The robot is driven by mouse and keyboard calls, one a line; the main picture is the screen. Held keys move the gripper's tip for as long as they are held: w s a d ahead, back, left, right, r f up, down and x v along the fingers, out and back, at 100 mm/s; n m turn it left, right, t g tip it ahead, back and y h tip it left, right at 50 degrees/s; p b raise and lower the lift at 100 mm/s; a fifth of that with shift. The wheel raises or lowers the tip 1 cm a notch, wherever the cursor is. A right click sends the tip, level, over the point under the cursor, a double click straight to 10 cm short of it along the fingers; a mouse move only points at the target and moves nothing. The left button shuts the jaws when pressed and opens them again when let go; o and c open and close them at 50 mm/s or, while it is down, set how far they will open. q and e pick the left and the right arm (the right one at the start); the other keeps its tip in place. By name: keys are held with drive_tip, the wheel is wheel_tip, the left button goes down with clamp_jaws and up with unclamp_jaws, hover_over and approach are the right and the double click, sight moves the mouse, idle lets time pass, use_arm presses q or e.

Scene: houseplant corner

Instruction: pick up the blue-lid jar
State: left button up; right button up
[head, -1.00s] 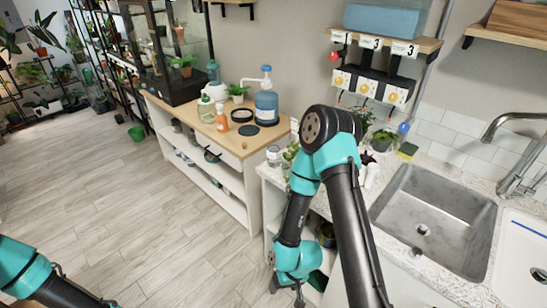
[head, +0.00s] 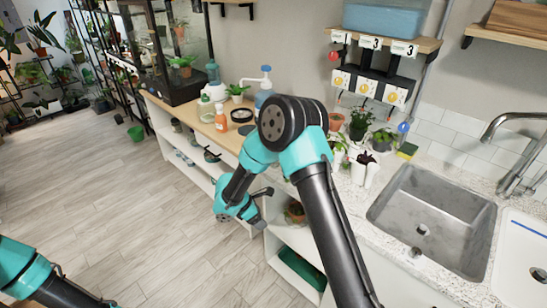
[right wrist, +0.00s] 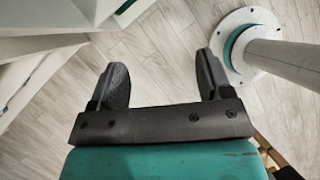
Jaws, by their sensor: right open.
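I cannot make out the blue-lid jar in either current view; a small clear jar seen earlier at the counter's left corner is now behind my right arm. My right gripper (head: 263,207) is open and empty, low in front of the white shelf units in the head view. The right wrist view shows its two dark fingers (right wrist: 161,75) wide apart over bare wooden floor, with nothing between them. Only part of my left arm shows at the lower left of the head view; its gripper is out of frame.
The counter at right has potted plants (head: 359,122), a yellow-green sponge (head: 407,150) and a steel sink (head: 425,215).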

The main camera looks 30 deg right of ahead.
drive_tip(key=w+a+r+n+t+h, duration=0.1)
drive_tip(key=w+r+h, duration=0.3)
drive_tip(key=r, duration=0.5)
drive_tip(key=w+r+n+t+h, duration=0.2)
drive_tip(key=w+r+t+h, duration=0.1)
drive_tip(key=w+r, duration=0.5)
wheel_tip(320, 180, up, 2)
drive_tip(key=shift+w+a+r+n+t+h, duration=0.15)
drive_tip(key=shift+a+n+t+h, duration=0.15)
drive_tip(key=shift+a+t+h, duration=0.15)
drive_tip(key=shift+d, duration=0.1)
drive_tip(key=x, duration=1.2)
drive_tip(key=shift+w+f, duration=0.1)
drive_tip(key=shift+f, duration=0.2)
drive_tip(key=shift+x, duration=2.6)
drive_tip(key=shift+w, duration=0.1)
